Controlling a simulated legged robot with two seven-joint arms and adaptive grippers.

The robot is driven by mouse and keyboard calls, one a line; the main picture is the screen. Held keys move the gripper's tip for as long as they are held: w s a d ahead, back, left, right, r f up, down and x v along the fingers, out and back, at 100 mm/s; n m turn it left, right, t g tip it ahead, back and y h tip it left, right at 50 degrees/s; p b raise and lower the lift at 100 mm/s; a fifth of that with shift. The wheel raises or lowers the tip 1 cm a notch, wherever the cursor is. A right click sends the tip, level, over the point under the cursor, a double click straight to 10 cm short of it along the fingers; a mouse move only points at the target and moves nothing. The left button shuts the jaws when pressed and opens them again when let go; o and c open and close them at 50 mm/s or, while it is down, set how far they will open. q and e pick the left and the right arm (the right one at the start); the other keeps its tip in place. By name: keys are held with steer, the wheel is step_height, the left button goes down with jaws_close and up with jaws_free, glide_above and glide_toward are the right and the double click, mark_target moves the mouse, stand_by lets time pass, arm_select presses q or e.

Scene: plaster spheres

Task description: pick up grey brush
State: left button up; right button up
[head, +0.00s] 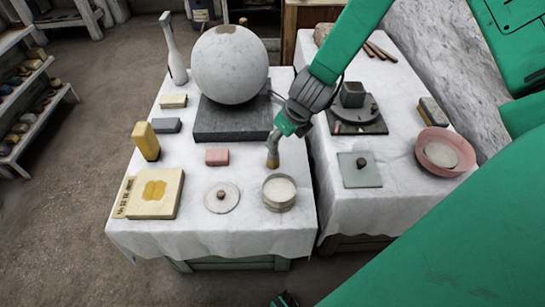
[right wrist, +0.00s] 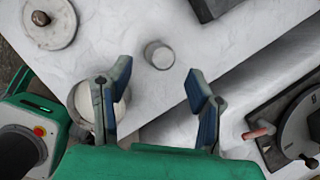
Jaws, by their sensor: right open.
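The grey brush (head: 273,158) stands upright on the white-clothed table, between the pink block and the round tin. Its lower part looks brownish. In the right wrist view I see the brush (right wrist: 158,55) almost end-on as a pale grey cylinder. My right gripper (head: 278,133) comes down from the upper right, just above the brush. In the right wrist view the two fingers of the gripper (right wrist: 158,82) are apart with nothing between them, and the brush lies just beyond the fingertips. A small dark and green part at the bottom edge may be my left gripper (head: 285,299); its fingers are not clear.
A round tin (head: 280,193) is close in front of the brush. A pink block (head: 217,157) lies left, a dark slab (head: 231,130) with a big plaster sphere (head: 230,65) behind. A second table to the right holds a turntable (head: 355,112) and pink bowl (head: 443,153).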

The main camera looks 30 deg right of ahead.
steer(key=b+x, duration=0.2)
steer(key=x, duration=0.3)
steer(key=shift+w+a+f, duration=0.1)
steer(key=shift+w+f, duration=0.05)
steer(key=shift+f, duration=0.25)
steer(key=shift+r, duration=0.1)
jaws_close()
